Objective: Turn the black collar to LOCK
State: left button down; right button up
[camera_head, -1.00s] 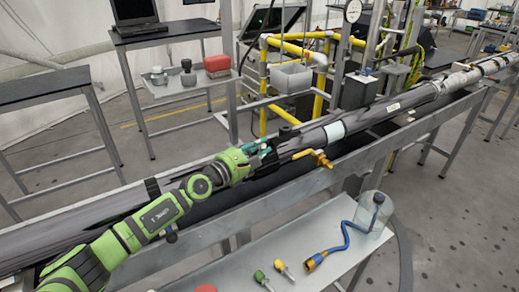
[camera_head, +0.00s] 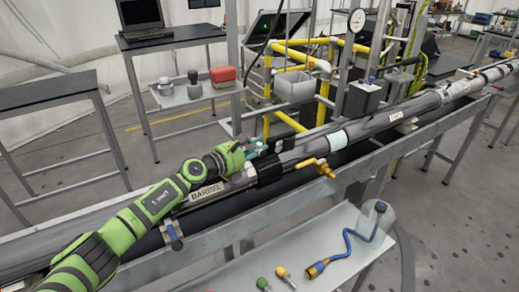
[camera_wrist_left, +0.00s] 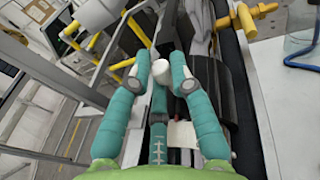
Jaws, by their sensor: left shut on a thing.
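The black collar (camera_head: 268,170) is a dark band around the long grey tube (camera_head: 370,127), just right of a pale section labelled BARREL (camera_head: 207,195). My left gripper (camera_head: 262,148) has teal fingers and sits at the upper far side of the tube, close beside the collar. In the left wrist view the fingers (camera_wrist_left: 160,78) close on a pale, round-ended knob (camera_wrist_left: 160,67). How the knob joins the collar is hidden by the fingers. No LOCK mark can be read. My right gripper is not in view.
A yellow-brass valve handle (camera_head: 318,166) sticks out from the tube right of the collar. A metal rail (camera_head: 400,158) runs along the near side. A side table (camera_head: 300,238) holds a blue hose (camera_head: 345,247) and a clear jar (camera_head: 378,215). Yellow pipework (camera_head: 290,122) stands behind.

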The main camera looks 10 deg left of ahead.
pick_arm(q)
jog(key=shift+w+a+f+n+g+b, duration=0.3)
jog(key=shift+w+a+n, duration=0.2)
jog(key=shift+n, duration=0.3)
jog(key=shift+w+a+f+n+g+b, duration=0.25)
jog(key=shift+w+a+n+g, duration=0.2)
jog(key=shift+n, duration=0.35)
jog(key=c, duration=1.2)
grip_release()
jog(key=shift+r, duration=0.1)
jog(key=shift+a+r, duration=0.15)
jog(key=v, duration=1.1)
jog(key=shift+s+a, duration=0.2)
jog(key=shift+s, duration=0.15)
